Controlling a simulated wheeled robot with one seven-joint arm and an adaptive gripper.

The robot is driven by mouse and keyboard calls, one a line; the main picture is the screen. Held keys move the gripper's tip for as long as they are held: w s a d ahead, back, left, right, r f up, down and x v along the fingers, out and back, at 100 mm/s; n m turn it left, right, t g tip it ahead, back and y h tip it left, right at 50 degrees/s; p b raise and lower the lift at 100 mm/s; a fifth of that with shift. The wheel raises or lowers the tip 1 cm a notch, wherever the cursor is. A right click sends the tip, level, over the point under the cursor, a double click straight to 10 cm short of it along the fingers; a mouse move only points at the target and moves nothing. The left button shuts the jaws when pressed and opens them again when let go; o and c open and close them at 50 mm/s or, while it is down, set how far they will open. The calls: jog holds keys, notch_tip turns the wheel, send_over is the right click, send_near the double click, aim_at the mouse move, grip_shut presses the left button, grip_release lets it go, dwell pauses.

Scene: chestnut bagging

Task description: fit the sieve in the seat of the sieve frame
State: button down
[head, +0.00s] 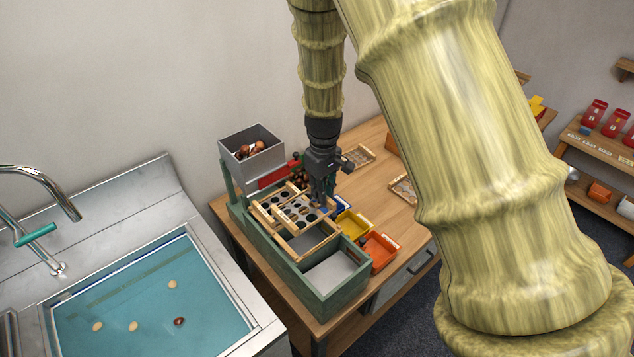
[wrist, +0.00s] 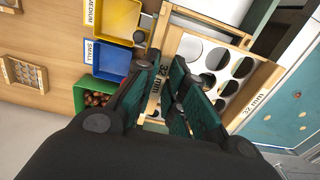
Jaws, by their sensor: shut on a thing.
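The sieve (head: 297,212) is a light wooden frame around a plate with large round holes. It lies over the green-sided sieve frame (head: 289,270), in its middle part. In the wrist view the sieve's wooden rim (wrist: 263,80) and its "32 mm" labels show. My gripper (head: 322,200) is above the sieve's right side, pointing down. In the wrist view my gripper (wrist: 165,95) is shut on the sieve's labelled wooden bar. The fingers hide part of the bar. I cannot tell whether the sieve is down in the seat or just above it.
A grey hopper (head: 238,161) with chestnuts stands behind. Blue, yellow (head: 352,225) and orange (head: 380,252) bins stand along the right side; a green bin (wrist: 78,98) holds chestnuts. Other sieves (head: 358,157) lie on the table. A water-filled sink (head: 150,310) is at left.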

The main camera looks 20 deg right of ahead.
jog(key=shift+s+d+f+b, duration=0.15)
jog(key=shift+s+b, duration=0.35)
jog(key=shift+s, duration=0.45)
jog(key=shift+f, duration=0.3)
jog(key=shift+w+f+b, duration=0.35)
jog(key=shift+f+b, duration=0.05)
jog(key=shift+f, duration=0.2)
jog(key=shift+w+f+b, duration=0.35)
jog(key=shift+f+b, duration=0.05)
jog(key=shift+f, duration=0.5)
jog(key=shift+s+f+b, duration=0.2)
jog(key=shift+s+b, duration=0.2)
jog(key=shift+w+f, duration=0.1)
jog(key=shift+f, duration=0.6)
jog(key=shift+w, duration=0.1)
